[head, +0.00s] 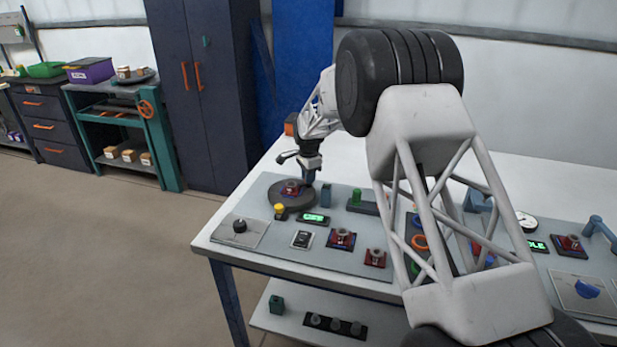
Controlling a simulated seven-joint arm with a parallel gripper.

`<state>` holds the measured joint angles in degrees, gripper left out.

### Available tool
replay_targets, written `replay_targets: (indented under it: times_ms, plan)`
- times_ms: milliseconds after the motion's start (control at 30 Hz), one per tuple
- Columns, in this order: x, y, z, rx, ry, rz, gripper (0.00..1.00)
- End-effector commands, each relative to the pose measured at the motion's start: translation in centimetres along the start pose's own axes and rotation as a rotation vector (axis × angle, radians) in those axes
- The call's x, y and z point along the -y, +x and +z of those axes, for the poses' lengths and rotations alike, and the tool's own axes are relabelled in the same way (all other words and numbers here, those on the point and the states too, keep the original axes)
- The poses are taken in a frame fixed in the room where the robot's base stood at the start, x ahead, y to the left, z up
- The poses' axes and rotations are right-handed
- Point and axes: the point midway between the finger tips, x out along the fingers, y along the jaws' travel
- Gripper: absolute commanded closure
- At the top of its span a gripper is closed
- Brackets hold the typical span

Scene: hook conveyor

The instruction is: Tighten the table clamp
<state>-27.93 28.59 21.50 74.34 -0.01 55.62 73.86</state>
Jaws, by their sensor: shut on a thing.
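My gripper (309,172) points down over the right part of a round dark turntable (277,198) at the table's left end. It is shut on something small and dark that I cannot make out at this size. I cannot pick out the table clamp for certain; a blue fixture (477,200) stands farther right, partly behind my arm.
The grey panel (277,246) holds a knob plate (241,232), a yellow button (279,209), a green-lit display (314,218), a blue block (326,195) and red-based parts (341,239). My arm hides the panel's middle. A blue lever (600,228) stands at far right.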

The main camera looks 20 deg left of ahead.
Motion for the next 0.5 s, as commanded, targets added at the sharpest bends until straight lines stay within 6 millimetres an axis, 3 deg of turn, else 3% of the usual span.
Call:
replay_targets:
  times_ms: [267, 300, 433, 500]
  plan:
    - [0.06, -0.01, -0.03, 0.000, 0.000, -0.002, 1.00]
    - [0.06, -0.02, -0.03, 0.000, 0.000, -0.002, 0.81]
    - [0.05, -0.02, -0.02, 0.000, 0.000, -0.001, 0.62]
    - [0.05, -0.01, -0.02, 0.000, 0.000, -0.001, 0.62]
